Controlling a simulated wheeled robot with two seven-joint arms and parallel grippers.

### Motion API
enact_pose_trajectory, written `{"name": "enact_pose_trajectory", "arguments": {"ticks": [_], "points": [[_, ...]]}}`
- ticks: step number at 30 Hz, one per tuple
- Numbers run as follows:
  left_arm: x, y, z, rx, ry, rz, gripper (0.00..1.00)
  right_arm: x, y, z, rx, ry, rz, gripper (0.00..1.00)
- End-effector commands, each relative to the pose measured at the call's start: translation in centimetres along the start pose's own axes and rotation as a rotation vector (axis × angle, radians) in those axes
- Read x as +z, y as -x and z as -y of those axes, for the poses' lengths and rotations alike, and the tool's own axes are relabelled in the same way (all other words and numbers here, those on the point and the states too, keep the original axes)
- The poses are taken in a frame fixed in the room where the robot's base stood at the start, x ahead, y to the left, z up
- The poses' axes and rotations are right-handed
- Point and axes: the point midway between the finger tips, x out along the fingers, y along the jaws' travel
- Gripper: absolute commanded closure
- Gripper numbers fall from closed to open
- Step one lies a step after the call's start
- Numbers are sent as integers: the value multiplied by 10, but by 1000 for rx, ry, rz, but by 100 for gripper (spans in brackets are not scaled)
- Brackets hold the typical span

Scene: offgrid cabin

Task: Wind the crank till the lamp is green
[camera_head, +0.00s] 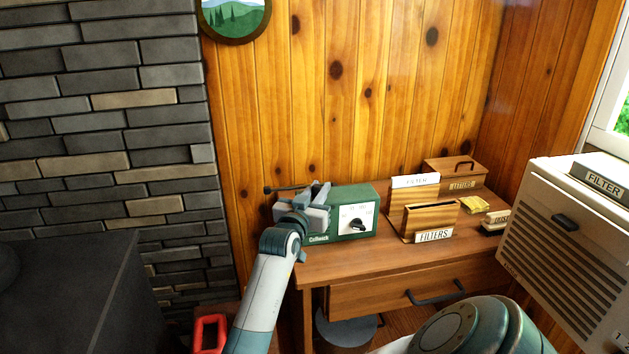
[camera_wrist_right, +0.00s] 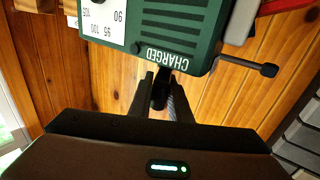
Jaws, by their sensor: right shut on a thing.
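The green crank box (camera_head: 355,198) stands at the left end of the wooden desk, with a white dial and a black pointer on its front. The wrist view shows the box (camera_wrist_right: 185,25) upside down, with the word CHARGED on it. My right gripper (camera_head: 316,205) is at the box's left end. In the wrist view its fingers (camera_wrist_right: 161,95) are shut on a dark crank handle (camera_wrist_right: 160,85), partly hidden between them. A dark rod with a knob (camera_wrist_right: 268,70) sticks out beside the box. I cannot make out a lit lamp on the box. My left gripper is not in view.
A cream slatted unit (camera_head: 570,235) stands at far right. A stone wall (camera_head: 100,120) is at left. The desk front is clear.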

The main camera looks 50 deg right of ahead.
Motion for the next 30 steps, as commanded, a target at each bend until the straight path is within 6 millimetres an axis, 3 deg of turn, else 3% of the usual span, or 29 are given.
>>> {"name": "enact_pose_trajectory", "arguments": {"ticks": [30], "points": [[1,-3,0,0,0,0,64,2,-3,6,-7,2,5,100]]}}
